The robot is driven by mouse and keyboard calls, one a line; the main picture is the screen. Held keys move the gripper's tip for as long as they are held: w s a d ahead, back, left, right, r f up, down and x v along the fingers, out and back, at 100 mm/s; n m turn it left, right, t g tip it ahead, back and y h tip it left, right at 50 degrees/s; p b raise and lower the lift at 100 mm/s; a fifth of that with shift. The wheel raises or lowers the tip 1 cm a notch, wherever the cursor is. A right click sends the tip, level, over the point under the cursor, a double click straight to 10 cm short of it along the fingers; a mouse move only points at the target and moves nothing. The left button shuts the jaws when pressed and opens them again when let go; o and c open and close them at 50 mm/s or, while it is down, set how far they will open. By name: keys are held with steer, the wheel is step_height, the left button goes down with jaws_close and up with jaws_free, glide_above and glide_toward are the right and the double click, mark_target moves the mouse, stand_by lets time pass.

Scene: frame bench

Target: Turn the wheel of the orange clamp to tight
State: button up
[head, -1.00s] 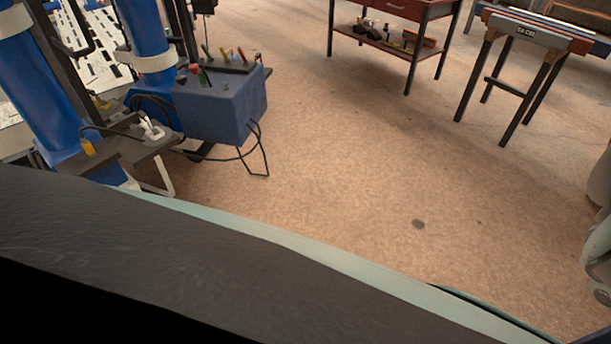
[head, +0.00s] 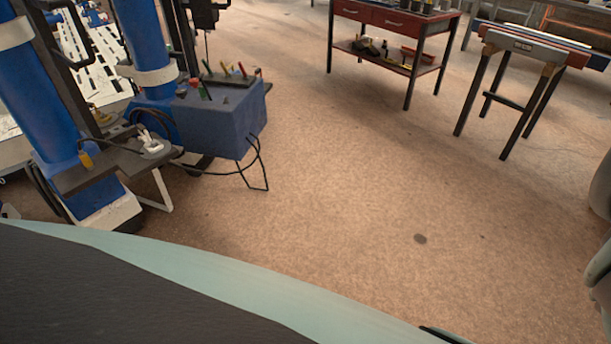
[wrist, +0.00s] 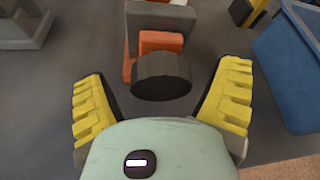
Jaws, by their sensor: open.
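In the wrist view, the orange clamp (wrist: 160,42) is at the top middle, with a dark round wheel (wrist: 161,76) on its near side. My gripper (wrist: 165,95) has its two yellow ridged fingers spread apart, one to the left and one to the right of the wheel. The fingers look clear of the wheel, and nothing is between them except the wheel beyond or at their tips. Depth is hard to judge. The clamp and my gripper are not visible in the head view.
A blue bin (wrist: 290,70) is at the right in the wrist view, and a grey block (wrist: 20,22) at the upper left. In the head view, a blue machine (head: 205,118) stands at the left, a red workbench (head: 395,18) at the back. The floor (head: 350,170) between is clear.

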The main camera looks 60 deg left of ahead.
steer(key=shift+d, duration=0.3)
steer(key=c, duration=1.2)
